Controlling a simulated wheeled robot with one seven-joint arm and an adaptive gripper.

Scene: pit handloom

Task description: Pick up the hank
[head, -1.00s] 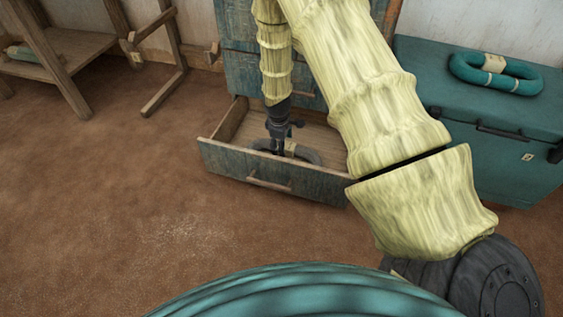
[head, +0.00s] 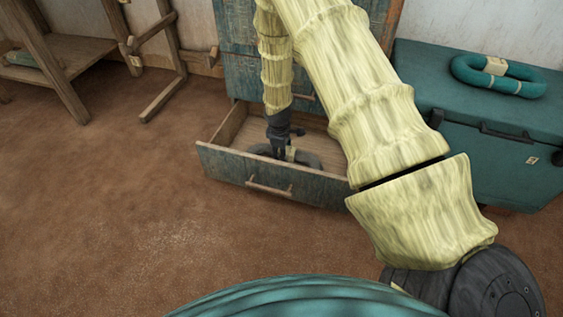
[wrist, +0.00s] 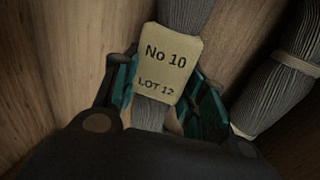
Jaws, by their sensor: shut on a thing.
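A grey hank (head: 308,158) lies in the open bottom drawer (head: 228,170) of the blue-grey chest. In the wrist view the hank (wrist: 185,15) carries a tan paper tag (wrist: 165,62) reading "No 10 LOT 12". My gripper (head: 279,152) reaches down into the drawer. In the wrist view its teal-padded fingers (wrist: 163,105) are shut on the hank's strand, one on each side of the tag. A second grey strand with a pale tie (wrist: 297,63) shows at the right of that view.
A teal hank (head: 497,75) with a label lies on a teal trunk (head: 455,95) to the right. A wooden frame with a low shelf (head: 75,50) stands at the left. The brown floor (head: 110,200) in front of the drawer is clear.

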